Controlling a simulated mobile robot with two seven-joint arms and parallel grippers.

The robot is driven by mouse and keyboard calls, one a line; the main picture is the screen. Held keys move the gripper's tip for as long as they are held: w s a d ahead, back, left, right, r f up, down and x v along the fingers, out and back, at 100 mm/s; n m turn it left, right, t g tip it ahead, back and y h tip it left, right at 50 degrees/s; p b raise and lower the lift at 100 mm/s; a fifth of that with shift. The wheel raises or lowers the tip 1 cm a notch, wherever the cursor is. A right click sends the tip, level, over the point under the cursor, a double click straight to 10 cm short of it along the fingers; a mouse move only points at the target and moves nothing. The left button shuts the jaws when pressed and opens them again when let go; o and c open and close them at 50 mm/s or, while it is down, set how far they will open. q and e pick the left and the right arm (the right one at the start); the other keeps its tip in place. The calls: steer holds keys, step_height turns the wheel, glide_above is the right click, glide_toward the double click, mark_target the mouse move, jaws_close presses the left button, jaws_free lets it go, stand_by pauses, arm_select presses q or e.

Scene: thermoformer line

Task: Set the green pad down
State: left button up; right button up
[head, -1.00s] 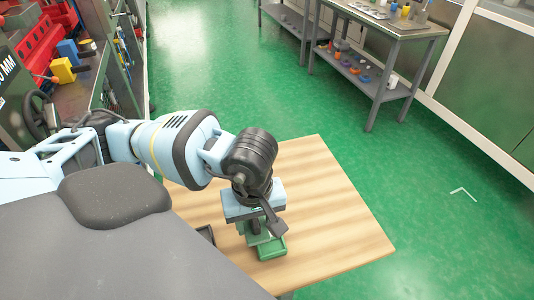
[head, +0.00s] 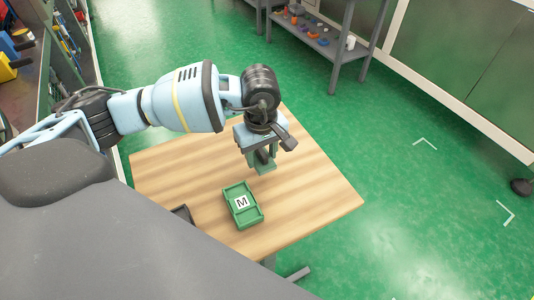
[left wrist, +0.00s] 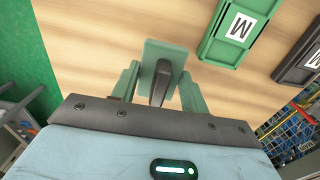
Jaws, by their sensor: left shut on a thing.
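My left gripper (head: 262,158) is shut on the green pad (head: 265,169) and holds it over the wooden table, beyond the green tray. In the left wrist view the pad (left wrist: 155,53) is a flat green plate with a dark upright grip (left wrist: 159,84) between my green fingers (left wrist: 160,90). The green tray (head: 256,217) carries a white label with an M and lies on the table, apart from the pad; it also shows in the left wrist view (left wrist: 220,49). I cannot tell whether the pad touches the table. My right gripper is out of view.
A dark tray (left wrist: 300,55) lies beside the green tray, mostly hidden in the head view. The wooden table (head: 315,190) is bare to the right and far left. A grey shelf (head: 325,42) with small coloured items stands farther back on the green floor.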

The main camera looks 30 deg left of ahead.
mark_target(268, 157)
arm_select(q)
steer(key=shift+w+d+f, duration=0.1)
steer(key=shift+w+f, duration=0.05)
steer(key=shift+w, duration=1.3)
steer(key=shift+f, duration=1.75)
steer(key=shift+f, duration=0.2)
steer(key=o, duration=0.9)
steer(key=shift+r, duration=0.15)
step_height(268, 157, up, 12)
steer(key=shift+r, duration=0.1)
